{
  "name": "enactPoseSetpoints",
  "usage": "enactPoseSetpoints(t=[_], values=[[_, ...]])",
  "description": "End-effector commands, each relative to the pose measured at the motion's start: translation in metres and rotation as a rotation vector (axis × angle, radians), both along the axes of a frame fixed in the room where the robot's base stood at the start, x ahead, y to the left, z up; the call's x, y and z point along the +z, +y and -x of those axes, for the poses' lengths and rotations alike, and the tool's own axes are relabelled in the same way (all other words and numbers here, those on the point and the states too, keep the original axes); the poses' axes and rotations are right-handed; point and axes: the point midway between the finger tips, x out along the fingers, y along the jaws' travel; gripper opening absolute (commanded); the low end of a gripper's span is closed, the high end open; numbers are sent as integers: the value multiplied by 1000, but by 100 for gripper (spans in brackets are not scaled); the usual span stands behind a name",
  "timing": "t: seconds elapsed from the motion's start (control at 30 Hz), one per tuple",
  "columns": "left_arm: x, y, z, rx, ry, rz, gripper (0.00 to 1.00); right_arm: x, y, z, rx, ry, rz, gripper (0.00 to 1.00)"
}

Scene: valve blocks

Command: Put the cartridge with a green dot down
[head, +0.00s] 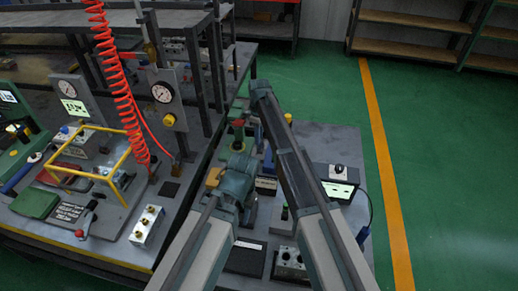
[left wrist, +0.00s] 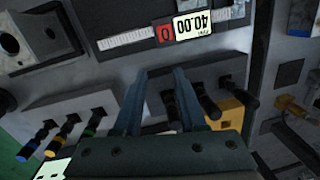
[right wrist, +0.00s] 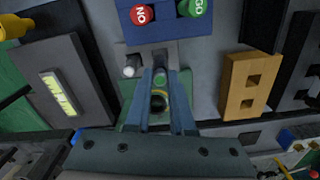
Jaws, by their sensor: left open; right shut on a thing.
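My right gripper (right wrist: 158,118) is shut on a cartridge (right wrist: 159,82), seen nearly end-on between the fingers, with a green mark on it. It is over a green block (right wrist: 128,92); I cannot tell whether the cartridge touches it. More black handles (left wrist: 205,98) stand at the right, partly behind the fingers. In the head view my arms hide much of the bench.
A blue NO/GO gauge (right wrist: 168,28) and a yellow slotted block (right wrist: 237,88) are close to the right gripper. In the head view a red coiled hose (head: 120,90) hangs at the left; green floor (head: 440,150) is clear at right.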

Motion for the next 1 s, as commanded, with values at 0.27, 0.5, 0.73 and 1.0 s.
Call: enactPoseSetpoints(t=[0.27,0.5,0.73,1.0], values=[[-17,0,0,0,0,0,40,-17,0,0,0,0,0,0],[-39,0,0,0,0,0,40,-39,0,0,0,0,0,0],[-36,0,0,0,0,0,40,-36,0,0,0,0,0,0],[-39,0,0,0,0,0,40,-39,0,0,0,0,0,43]])
